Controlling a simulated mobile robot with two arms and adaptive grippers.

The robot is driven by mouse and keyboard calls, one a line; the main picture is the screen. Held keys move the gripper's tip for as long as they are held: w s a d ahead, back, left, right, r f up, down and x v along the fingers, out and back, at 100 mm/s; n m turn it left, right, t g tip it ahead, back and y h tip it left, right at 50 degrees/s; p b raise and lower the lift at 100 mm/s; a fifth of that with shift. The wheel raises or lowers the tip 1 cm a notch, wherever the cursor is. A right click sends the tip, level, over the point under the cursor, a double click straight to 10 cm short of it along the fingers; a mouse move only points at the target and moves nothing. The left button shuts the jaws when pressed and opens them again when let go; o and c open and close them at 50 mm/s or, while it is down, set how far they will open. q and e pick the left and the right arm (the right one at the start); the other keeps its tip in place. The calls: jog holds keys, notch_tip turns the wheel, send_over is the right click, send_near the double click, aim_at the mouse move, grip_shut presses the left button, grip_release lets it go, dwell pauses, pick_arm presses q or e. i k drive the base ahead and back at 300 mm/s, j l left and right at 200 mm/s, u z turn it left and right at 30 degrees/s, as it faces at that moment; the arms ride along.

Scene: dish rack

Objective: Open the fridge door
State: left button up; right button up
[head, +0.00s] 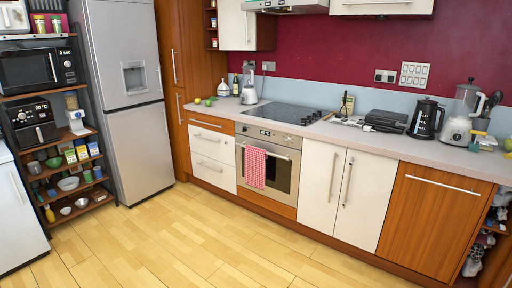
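The fridge (130,130) is a tall silver-grey unit in the upper left of the head view, between the open shelf and a wooden cabinet. Its upper door (108,50) has a dispenser panel (134,77). Its lower door (140,150) is plain. Both doors look shut. A thin handle (160,80) shows at the right edge of the upper door. Neither of my grippers is in view.
An open shelf (75,143) with a microwave (38,68) stands left of the fridge. A white appliance (18,215) is at the far left edge. A counter (300,128) with an oven (268,165) runs along the right. The wooden floor (190,240) is clear.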

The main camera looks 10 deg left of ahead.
aim_at(121, 33)
jog(key=i+j+u, duration=0.3)
jog(key=i, duration=0.35)
jog(key=i+u, duration=0.3)
jog(key=i, duration=0.3)
jog(key=i+l+u, duration=0.1)
jog(key=i+u, duration=0.15)
jog(key=i, duration=0.4)
jog(key=i+l+u, duration=0.3)
jog(key=i, duration=0.35)
jog(key=i+z, duration=0.1)
jog(key=i, duration=0.4)
jog(key=i+j, duration=0.2)
jog(key=i, duration=0.25)
jog(key=i+j+z, duration=0.15)
jog(key=i, duration=0.35)
jog(key=i+j, duration=0.1)
jog(key=i, duration=0.35)
jog(key=z, duration=0.05)
